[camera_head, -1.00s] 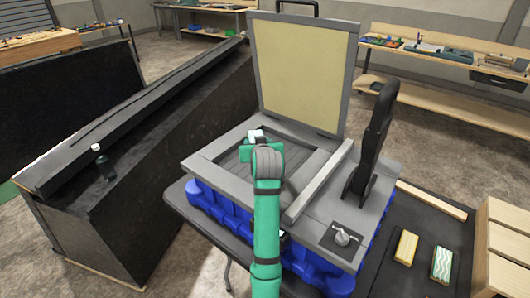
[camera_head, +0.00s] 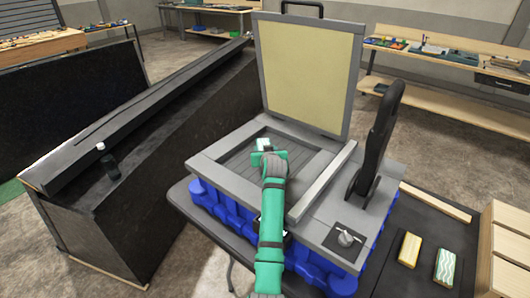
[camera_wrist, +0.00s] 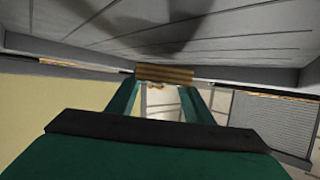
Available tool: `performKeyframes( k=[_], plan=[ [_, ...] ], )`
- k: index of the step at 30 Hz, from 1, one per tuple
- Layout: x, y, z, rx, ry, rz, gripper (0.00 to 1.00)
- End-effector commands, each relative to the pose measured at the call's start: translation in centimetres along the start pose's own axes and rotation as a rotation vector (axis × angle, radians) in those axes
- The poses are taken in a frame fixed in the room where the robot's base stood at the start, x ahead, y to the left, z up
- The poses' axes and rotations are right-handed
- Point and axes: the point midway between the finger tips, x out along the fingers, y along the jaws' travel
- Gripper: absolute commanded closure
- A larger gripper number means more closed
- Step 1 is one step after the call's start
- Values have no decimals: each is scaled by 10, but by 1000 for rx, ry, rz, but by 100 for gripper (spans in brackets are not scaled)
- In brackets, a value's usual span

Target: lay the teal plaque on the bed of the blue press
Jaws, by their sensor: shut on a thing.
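The press stands in the middle of the head view, with a blue base (camera_head: 228,212) and a grey recessed bed (camera_head: 238,154) with a ribbed floor. Its lid (camera_head: 304,78) stands open at the back, with a pale yellow inner face. My green gripper (camera_head: 266,155) is over the bed, shut on the teal plaque (camera_head: 263,144), of which a small teal and white part shows. In the wrist view the plaque's brown edge (camera_wrist: 165,74) lies across the fingertips, close to a grey slatted surface. I cannot tell whether the plaque touches the bed. My wrist hides part of it.
A black upright lever (camera_head: 378,140) and a knob (camera_head: 345,238) are on the press's right side. A yellow plaque (camera_head: 409,249) and a green plaque with white waves (camera_head: 444,267) lie on the dark surface at right.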

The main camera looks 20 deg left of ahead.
Motion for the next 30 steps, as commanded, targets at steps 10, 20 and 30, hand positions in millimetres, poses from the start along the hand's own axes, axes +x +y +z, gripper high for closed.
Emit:
performKeyframes(
  k=[10, 20, 30],
  plan=[
    [3, 0, 8, 1, 0, 0, 78],
    [6, 0, 16, 1, 0, 0, 78],
    [8, 0, 19, 0, 0, 0, 35]
  ],
)
